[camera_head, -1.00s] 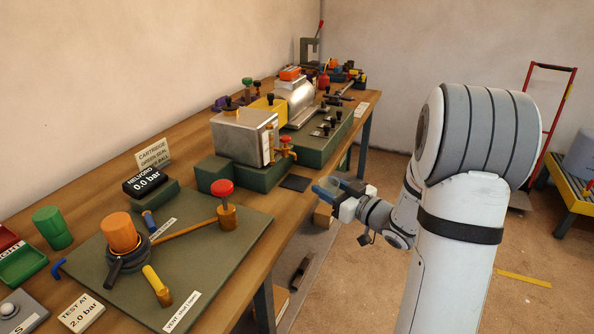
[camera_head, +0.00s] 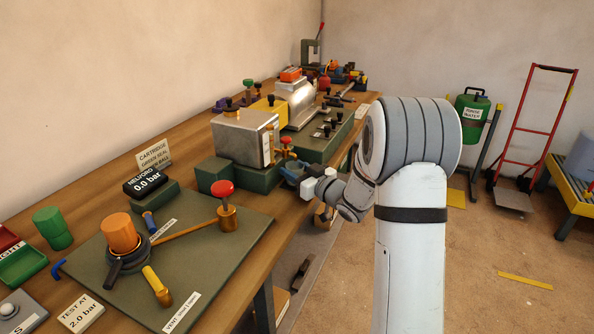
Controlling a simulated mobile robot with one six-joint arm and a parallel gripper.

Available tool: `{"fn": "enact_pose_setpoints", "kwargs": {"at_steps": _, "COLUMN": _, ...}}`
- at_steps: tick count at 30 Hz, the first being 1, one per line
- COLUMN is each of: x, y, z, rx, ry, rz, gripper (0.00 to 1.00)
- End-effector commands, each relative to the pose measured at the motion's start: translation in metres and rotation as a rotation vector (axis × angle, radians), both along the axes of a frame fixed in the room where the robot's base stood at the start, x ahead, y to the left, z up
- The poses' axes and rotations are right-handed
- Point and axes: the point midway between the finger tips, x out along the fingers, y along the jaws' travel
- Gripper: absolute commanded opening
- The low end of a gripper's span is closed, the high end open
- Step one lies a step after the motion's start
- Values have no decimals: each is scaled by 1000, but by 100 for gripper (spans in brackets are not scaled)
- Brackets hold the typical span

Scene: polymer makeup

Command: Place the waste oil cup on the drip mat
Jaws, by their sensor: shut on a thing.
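The waste oil cup (camera_head: 290,172) is a small grey-blue cup, seen in the head view at the bench's front edge, just below the valve with the red knob. My gripper (camera_head: 299,174) is shut on it from the right. The cup is over or on the spot of the drip mat, a dark flat square on the bench top. The mat is mostly hidden behind the cup and gripper. I cannot tell whether the cup touches it.
A metal box unit (camera_head: 245,138) on a green base stands just behind the cup, with brass valves (camera_head: 286,143) close above it. A green board (camera_head: 195,255) with an orange-capped fitting (camera_head: 120,232) lies nearer. Floor on the right is mostly open, with a red hand truck (camera_head: 530,130).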

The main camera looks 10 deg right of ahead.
Motion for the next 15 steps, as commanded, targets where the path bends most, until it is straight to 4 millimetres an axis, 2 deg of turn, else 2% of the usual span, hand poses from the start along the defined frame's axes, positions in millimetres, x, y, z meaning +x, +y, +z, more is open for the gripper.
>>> {"fn": "enact_pose_setpoints", "kwargs": {"at_steps": 7, "x": 0, "y": 0, "z": -5, "rx": 0, "ry": 0, "rz": 0, "gripper": 22}}
{"fn": "enact_pose_setpoints", "kwargs": {"at_steps": 8, "x": 0, "y": 0, "z": -3, "rx": -1, "ry": -1, "rz": 0, "gripper": 47}}
{"fn": "enact_pose_setpoints", "kwargs": {"at_steps": 11, "x": 0, "y": -1, "z": -3, "rx": 0, "ry": 0, "rz": 0, "gripper": 53}}
{"fn": "enact_pose_setpoints", "kwargs": {"at_steps": 15, "x": 0, "y": -1, "z": -3, "rx": 0, "ry": 0, "rz": -1, "gripper": 53}}
